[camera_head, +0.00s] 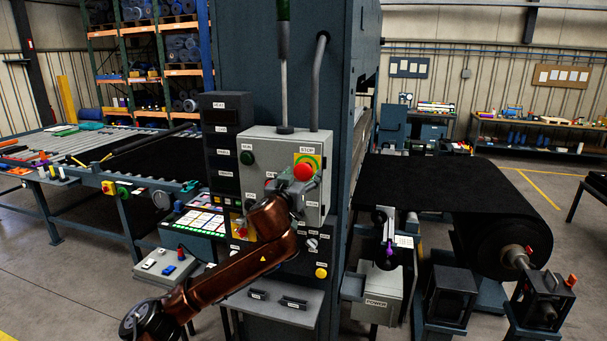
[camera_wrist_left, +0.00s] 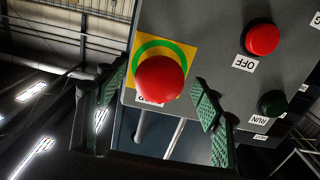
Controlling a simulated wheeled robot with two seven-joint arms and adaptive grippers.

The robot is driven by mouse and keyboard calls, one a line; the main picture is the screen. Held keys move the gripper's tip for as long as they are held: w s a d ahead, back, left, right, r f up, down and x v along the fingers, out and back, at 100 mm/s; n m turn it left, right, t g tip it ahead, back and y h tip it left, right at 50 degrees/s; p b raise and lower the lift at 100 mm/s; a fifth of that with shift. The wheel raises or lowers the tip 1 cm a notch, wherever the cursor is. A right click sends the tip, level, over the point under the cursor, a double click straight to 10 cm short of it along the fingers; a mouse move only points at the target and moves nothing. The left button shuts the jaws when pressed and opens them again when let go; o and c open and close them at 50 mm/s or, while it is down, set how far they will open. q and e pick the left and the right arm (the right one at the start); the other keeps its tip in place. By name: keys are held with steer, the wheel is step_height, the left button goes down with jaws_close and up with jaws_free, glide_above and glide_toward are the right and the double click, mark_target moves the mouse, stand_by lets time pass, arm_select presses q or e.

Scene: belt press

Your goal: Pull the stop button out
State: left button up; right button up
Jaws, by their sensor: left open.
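The red stop button (camera_head: 304,171) is a mushroom head at the upper right of the grey control box (camera_head: 262,150), under a STOP label. In the left wrist view the stop button (camera_wrist_left: 160,79) sits on a yellow plate with a green ring. My left gripper (camera_head: 292,187) is in front of the box, close to the button. In the left wrist view its green-padded fingers (camera_wrist_left: 158,98) are apart, one on each side of the button, with gaps visible. I cannot tell how far the fingertips are from the panel. My right gripper is in neither view.
A green RUN button (camera_head: 247,157) is left of the stop button. In the wrist view a red OFF button (camera_wrist_left: 262,39) is to the right. A shelf (camera_head: 275,302) juts out below.

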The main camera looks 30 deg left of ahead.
arm_select(q)
steer(key=shift+o, duration=0.2)
steer(key=shift+s+r, duration=0.1)
steer(key=shift+s, duration=0.05)
steer(key=shift+b+v, duration=0.5)
steer(key=shift+v, duration=1.65)
glide_toward(302, 174)
steer(key=shift+a+b, duration=0.1)
steer(key=shift+b, duration=0.2)
